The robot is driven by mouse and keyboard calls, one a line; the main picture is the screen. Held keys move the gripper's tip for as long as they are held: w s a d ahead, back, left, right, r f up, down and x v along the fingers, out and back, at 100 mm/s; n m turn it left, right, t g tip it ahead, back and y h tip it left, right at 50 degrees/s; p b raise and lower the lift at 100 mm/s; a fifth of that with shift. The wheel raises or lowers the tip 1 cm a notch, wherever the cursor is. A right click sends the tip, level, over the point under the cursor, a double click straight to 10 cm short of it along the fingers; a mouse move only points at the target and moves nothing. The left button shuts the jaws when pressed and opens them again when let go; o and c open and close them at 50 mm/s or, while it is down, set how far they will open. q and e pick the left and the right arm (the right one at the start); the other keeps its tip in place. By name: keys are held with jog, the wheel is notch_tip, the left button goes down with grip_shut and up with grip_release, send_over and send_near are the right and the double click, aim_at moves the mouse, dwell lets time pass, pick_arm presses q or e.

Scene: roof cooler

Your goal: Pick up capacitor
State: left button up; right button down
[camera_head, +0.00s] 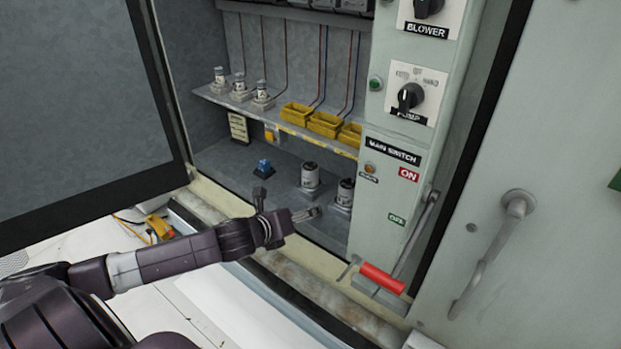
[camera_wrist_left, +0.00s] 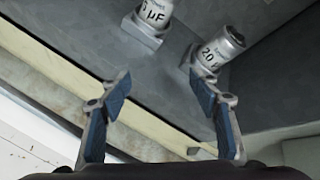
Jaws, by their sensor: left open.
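Two larger grey-white capacitors stand in square bases on the cabinet floor, the left one (camera_head: 310,177) and the right one (camera_head: 346,190). In the left wrist view, one with a "µF" label (camera_wrist_left: 154,16) is at the top, partly cut off, and one labelled "20" (camera_wrist_left: 218,52) is to its right. Three smaller capacitors (camera_head: 262,93) stand on the shelf above. My left gripper (camera_head: 283,204) is open and empty at the cabinet's front sill, in front of the two larger capacitors. Its open fingers (camera_wrist_left: 160,82) show in the left wrist view, apart from both capacitors. My right gripper is not in view.
Yellow bins (camera_head: 324,124) line the shelf edge. A small blue part (camera_head: 264,167) sits on the cabinet floor. The switch panel (camera_head: 395,165) and red-handled lever (camera_head: 383,278) bound the right side. The open door (camera_head: 80,110) is at left.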

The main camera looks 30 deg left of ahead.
aim_at(308, 168)
pick_arm(q)
jog(key=w+a+r+m, duration=0.1)
jog(key=w+r+m, duration=0.1)
jog(key=w+a+r+m+t, duration=0.1)
jog(key=w+a+r+m, duration=0.1)
jog(key=r+m, duration=0.1)
jog(key=w+a+r+m+p, duration=0.1)
jog(key=w+a+r+m, duration=0.1)
jog(key=w, duration=0.1)
jog(key=shift+w+r+t, duration=0.1)
jog(key=shift+r+t, duration=0.05)
jog(key=shift+t, duration=0.25)
jog(key=shift+w+a, duration=0.1)
jog(key=shift+w, duration=0.15)
jog(key=p+x, duration=0.2)
jog(key=x, duration=0.1)
jog(key=shift+w+f, duration=0.25)
jog(key=shift+f, duration=0.05)
jog(key=shift+w+f, duration=0.25)
jog(key=shift+w, duration=0.15)
jog(key=shift+c, duration=0.4)
jog(key=c, duration=1.4)
